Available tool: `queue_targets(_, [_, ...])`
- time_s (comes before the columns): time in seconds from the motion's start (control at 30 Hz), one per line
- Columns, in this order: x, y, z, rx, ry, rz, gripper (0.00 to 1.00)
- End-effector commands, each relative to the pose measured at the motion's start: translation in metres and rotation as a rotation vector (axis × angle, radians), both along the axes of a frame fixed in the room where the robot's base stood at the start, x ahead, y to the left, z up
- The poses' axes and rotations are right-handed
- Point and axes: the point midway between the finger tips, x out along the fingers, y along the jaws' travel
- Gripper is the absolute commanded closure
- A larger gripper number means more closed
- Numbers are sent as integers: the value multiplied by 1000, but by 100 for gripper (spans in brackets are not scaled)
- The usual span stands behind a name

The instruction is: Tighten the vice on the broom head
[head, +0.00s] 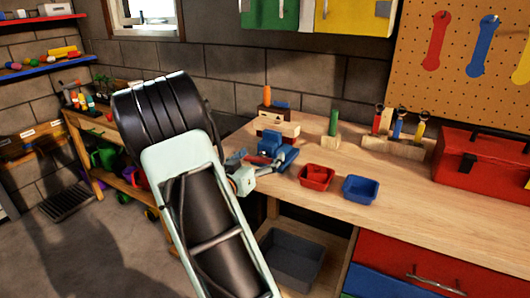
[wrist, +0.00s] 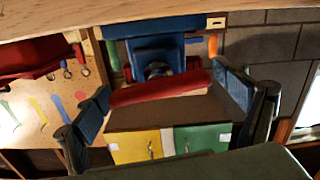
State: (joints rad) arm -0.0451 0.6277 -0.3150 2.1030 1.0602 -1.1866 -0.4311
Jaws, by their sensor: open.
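The blue vice (head: 270,142) stands on the workbench near its left end. Its red handle bar (wrist: 160,88) crosses the front of the vice and shows large in the wrist view, where the picture is upside down. My gripper (wrist: 163,99) is open, with one blue-padded finger near each end of the bar. I cannot tell whether either finger touches it. In the head view my gripper (head: 262,162) is just in front of the vice and partly covers it. A pale wooden block (head: 280,123) shows behind the vice; I cannot tell whether it is the broom head.
A red bin (head: 317,178) and a blue bin (head: 361,189) stand right of my gripper on the workbench (head: 430,210). A green-handled tool (head: 333,123) in a block, a tool rack (head: 393,146) and a red toolbox (head: 485,160) are farther right. A grey tub (head: 292,258) sits below.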

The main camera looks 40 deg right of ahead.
Motion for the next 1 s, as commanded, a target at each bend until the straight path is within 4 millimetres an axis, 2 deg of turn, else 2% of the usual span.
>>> queue_targets(0.1, [6, -14, 0, 0, -1, -2, 10])
queue_targets(0.2, [8, -20, 0, 1, -1, 0, 10])
queue_targets(0.53, [10, -23, 0, 1, -1, 0, 10])
queue_targets(0.93, [10, -23, 0, 0, -1, 0, 54])
queue_targets(1.0, [10, -23, 0, 0, -1, 0, 56])
